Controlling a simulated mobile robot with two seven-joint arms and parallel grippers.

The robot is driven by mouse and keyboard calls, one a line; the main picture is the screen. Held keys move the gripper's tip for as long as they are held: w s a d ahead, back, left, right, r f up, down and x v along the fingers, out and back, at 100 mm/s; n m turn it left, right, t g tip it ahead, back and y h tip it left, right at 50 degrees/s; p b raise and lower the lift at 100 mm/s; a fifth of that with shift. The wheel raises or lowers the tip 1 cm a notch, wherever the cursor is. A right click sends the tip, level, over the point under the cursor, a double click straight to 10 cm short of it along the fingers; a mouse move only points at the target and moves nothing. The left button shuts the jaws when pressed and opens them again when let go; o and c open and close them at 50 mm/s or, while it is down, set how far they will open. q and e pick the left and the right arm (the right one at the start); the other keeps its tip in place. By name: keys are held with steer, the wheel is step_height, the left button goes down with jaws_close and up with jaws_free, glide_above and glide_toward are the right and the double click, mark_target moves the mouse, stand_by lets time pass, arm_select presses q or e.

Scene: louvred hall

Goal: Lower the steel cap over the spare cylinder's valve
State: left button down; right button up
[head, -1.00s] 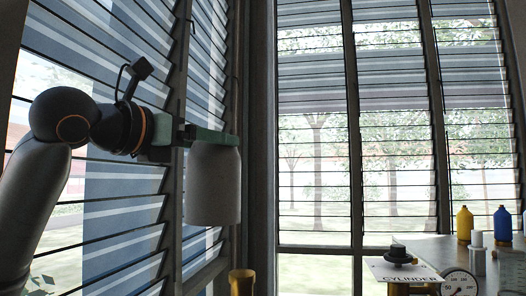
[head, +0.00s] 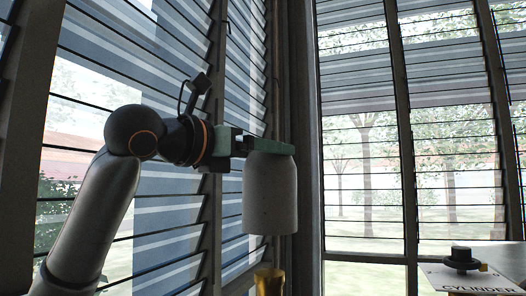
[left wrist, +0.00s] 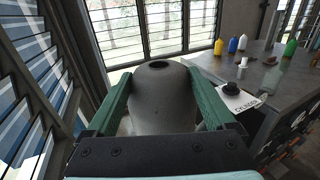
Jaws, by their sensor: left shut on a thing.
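The steel cap (head: 270,195) is a grey, dome-shouldered cylinder hanging upright from my left gripper (head: 268,147). In the left wrist view the cap (left wrist: 158,100) sits between the two green fingers, with a dark round hole in its top. My left gripper is shut on it. Below the cap in the head view is a brass valve (head: 269,281), cut off by the bottom edge of the picture. A gap shows between the cap's lower rim and the valve. The cylinder's body is out of view. My right gripper is not in view.
A grey bench (left wrist: 275,75) stands at the right. It holds a sign reading CYLINDER (head: 472,279) with a black knob-like object (head: 462,258) on it, and several coloured bottles (left wrist: 232,45). Louvred windows (head: 150,225) run close along the left.

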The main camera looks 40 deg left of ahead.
mark_target(252, 177)
arm_select(q)
step_height(252, 177, down, 2)
steer(key=shift+f+b, duration=0.2)
steer(key=shift+b, duration=0.65)
steer(key=shift+f+b, duration=0.4)
steer(key=shift+f, duration=0.55)
steer(key=shift+s, duration=0.1)
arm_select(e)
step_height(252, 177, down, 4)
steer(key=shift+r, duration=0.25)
arm_select(q)
steer(key=shift+s+f, duration=0.1)
steer(key=shift+f, duration=0.15)
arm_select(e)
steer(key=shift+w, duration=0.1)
arm_select(q)
steer(key=shift+r, duration=0.1)
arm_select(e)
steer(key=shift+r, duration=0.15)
arm_select(q)
steer(key=shift+r+p, duration=0.15)
steer(key=shift+p, duration=0.45)
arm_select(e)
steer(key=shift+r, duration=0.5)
